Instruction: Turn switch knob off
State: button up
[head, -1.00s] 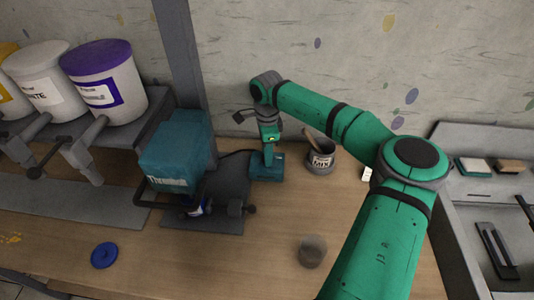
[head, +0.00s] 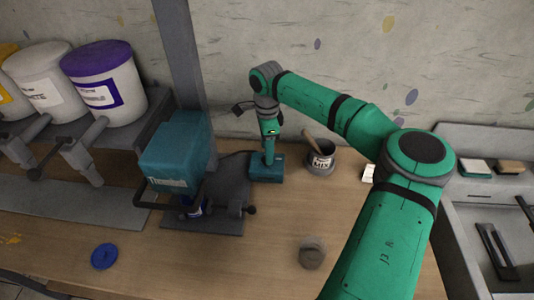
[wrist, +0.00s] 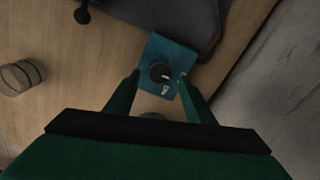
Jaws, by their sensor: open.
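The switch box (head: 266,172) is a small teal block on the table, right of the teal machine. In the wrist view the switch box (wrist: 171,54) carries a round dark knob (wrist: 160,72) with a light mark on it. My gripper (head: 269,157) is over the box, pointing down. In the wrist view my open gripper (wrist: 159,75) has one finger on each side of the knob, with visible gaps. I cannot tell whether the fingertips are down at knob height. The knob is hidden in the head view.
The teal machine (head: 177,150) stands close left of my gripper. A grey mix pot (head: 320,160) with a stick is to the right. A grey cup (head: 312,252) and a blue lid (head: 104,256) lie nearer the front. The wall is close behind.

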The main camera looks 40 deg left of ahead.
notch_tip(320, 180, up, 8)
dwell(0.7)
